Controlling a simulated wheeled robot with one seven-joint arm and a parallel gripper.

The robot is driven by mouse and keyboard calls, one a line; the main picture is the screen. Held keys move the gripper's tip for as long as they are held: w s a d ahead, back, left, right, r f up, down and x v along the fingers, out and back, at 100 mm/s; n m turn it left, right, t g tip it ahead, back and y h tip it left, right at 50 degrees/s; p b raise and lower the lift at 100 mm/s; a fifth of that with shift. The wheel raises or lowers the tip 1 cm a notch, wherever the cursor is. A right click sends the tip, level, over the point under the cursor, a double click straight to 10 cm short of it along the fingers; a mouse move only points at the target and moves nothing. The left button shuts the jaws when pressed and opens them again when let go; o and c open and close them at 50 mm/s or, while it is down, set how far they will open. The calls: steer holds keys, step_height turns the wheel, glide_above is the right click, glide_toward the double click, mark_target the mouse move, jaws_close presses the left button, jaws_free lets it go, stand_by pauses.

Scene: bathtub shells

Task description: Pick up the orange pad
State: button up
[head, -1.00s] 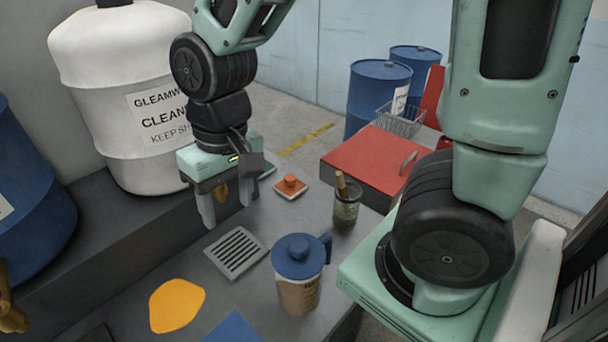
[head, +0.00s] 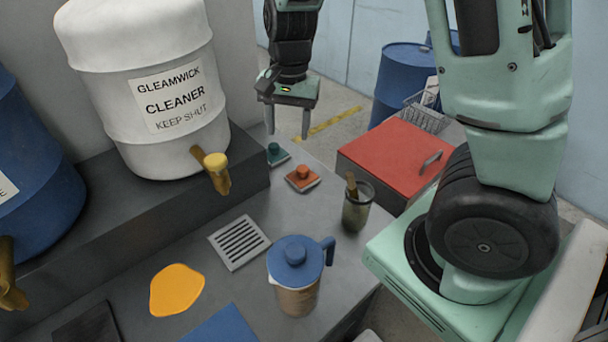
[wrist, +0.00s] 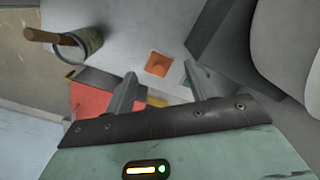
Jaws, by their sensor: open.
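The orange pad (head: 302,179) is a small square with a round knob on a pale base, lying on the grey counter near its far end. It also shows in the wrist view (wrist: 158,64), between and beyond the fingertips. My gripper (head: 288,122) is open and empty, pointing down. It hangs above and beyond the pad, near the counter's far end, not touching it. A similar teal pad (head: 277,154) lies just behind and left of the orange one. It is partly hidden by a finger in the wrist view (wrist: 187,80).
A jar with a wooden handle (head: 357,206) stands right of the pad. A blue-lidded jug (head: 295,275), a drain grate (head: 239,242) and a yellow-orange flat patch (head: 176,290) are nearer. A white cleaner drum (head: 145,95) stands left on a raised ledge, its tap (head: 217,172) jutting out.

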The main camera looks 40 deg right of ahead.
steer(key=w+d+m, duration=0.3)
steer(key=d+m, duration=0.1)
steer(key=d, duration=0.3)
glide_above(303, 168)
steer(key=shift+h, duration=0.4)
steer(key=f, duration=1.1)
steer(key=shift+d+f+p, duration=0.25)
steer(key=shift+f+p, duration=0.05)
steer(key=shift+a+f+p, duration=0.15)
steer(key=shift+f+p, duration=0.1)
steer(key=shift+f, duration=1.25)
steer(key=shift+a+f+p, duration=0.15)
steer(key=shift+f+p, duration=0.05)
steer(key=shift+f, duration=1.25)
steer(key=shift+c, duration=0.3)
steer(key=c, duration=1)
